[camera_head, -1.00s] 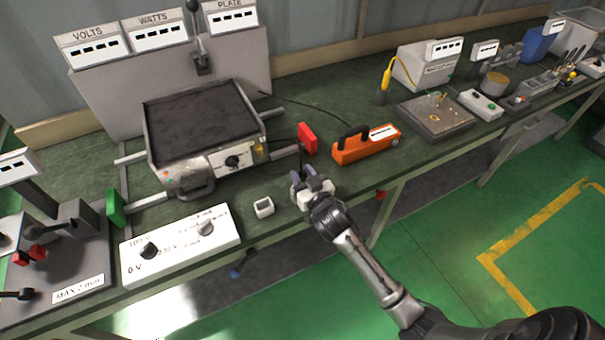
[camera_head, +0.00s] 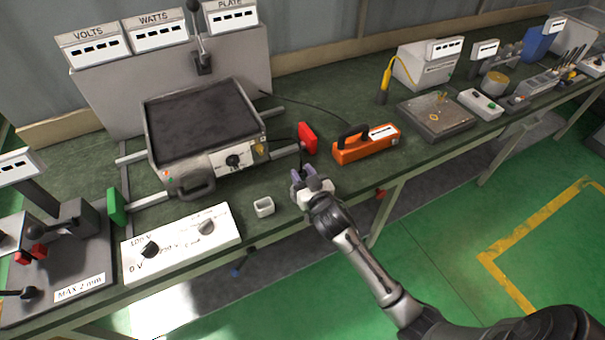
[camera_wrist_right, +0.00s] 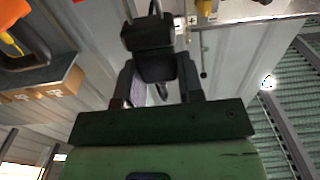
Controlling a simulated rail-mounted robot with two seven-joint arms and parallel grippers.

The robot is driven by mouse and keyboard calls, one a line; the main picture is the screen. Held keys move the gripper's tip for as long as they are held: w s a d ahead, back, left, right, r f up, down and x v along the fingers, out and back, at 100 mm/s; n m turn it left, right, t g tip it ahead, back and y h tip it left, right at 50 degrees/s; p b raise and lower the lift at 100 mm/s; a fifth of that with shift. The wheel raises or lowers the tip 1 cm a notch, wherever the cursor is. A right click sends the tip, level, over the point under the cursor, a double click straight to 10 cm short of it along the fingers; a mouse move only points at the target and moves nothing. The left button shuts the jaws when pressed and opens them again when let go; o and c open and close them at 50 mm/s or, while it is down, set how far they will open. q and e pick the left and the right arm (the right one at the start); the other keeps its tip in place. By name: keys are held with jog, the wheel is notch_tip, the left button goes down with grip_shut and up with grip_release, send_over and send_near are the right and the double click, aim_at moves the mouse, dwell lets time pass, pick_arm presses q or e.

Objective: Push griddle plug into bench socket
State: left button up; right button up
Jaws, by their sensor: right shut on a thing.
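The griddle (camera_head: 200,125) sits on the green bench, with a dark plate and a front control panel. A small white open-topped box (camera_head: 264,207), which looks like the bench socket, stands near the front edge. My right gripper (camera_head: 311,183) is over the bench to the right of this box and in front of the orange case. In the right wrist view, the right gripper (camera_wrist_right: 157,82) is shut on a black plug (camera_wrist_right: 155,66), with a dark cord beyond it. The fingers hide part of the plug. My left gripper is not in view.
A white control box (camera_head: 180,243) with knobs lies at the front left. An orange case (camera_head: 365,147) with a black handle and a red block (camera_head: 307,138) stand behind the right gripper. A green block (camera_head: 116,207) is at left. The bench's front edge runs close below the gripper.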

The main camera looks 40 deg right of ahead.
jog(key=shift+p, duration=0.5)
dwell(0.9)
jog(key=shift+f+b, duration=1.4)
jog(key=shift+f, duration=0.8)
jog(key=o, duration=1)
jog(key=p+v, duration=0.2)
jog(key=v, duration=1.2)
jog(key=shift+w, duration=0.1)
